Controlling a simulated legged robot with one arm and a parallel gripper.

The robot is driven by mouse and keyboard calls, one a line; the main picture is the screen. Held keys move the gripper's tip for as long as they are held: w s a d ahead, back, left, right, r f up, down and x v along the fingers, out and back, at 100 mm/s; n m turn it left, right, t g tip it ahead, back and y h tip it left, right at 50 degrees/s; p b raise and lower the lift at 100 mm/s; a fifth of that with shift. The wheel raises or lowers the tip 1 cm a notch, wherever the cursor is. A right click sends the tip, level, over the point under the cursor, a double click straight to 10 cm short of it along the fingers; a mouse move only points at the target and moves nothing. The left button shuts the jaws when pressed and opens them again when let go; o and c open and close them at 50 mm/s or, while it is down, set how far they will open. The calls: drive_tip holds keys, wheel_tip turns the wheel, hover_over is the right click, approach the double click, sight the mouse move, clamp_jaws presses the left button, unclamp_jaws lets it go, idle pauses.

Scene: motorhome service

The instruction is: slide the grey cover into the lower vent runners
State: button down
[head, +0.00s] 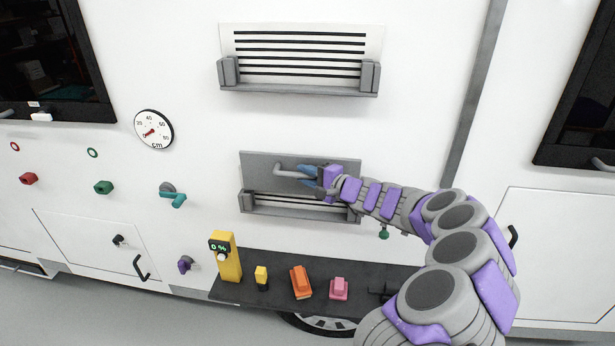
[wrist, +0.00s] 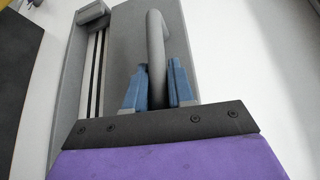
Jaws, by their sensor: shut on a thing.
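The grey cover (head: 256,165) is a flat plate with a bent grey bar handle (head: 290,171). It stands at the lower vent (head: 290,202) and hides the upper part of it; some slats show below its lower edge. The lower vent runners (head: 247,202) are at the vent's sides, the right one partly hidden by my arm. My gripper (head: 311,174) is shut on the handle. In the wrist view the blue fingertips (wrist: 159,88) sit on both sides of the handle (wrist: 156,45), with the cover (wrist: 125,50) behind and slats beside it.
An upper vent (head: 300,50) with its own grey runners is uncovered above. Below, a dark shelf (head: 275,290) holds a yellow device reading 0 % (head: 224,258) and small yellow, orange and pink items. A round gauge (head: 154,129) and several knobs are on the left wall.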

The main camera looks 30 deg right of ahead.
drive_tip(key=shift+f, duration=0.1)
idle(0.3)
drive_tip(key=shift+f+b, duration=0.35)
drive_tip(key=shift+b, duration=0.1)
wheel_tip(320, 180, down, 7)
drive_tip(key=b, duration=0.5)
drive_tip(key=shift+r, duration=0.15)
idle(1.3)
drive_tip(key=c, duration=0.9)
unclamp_jaws()
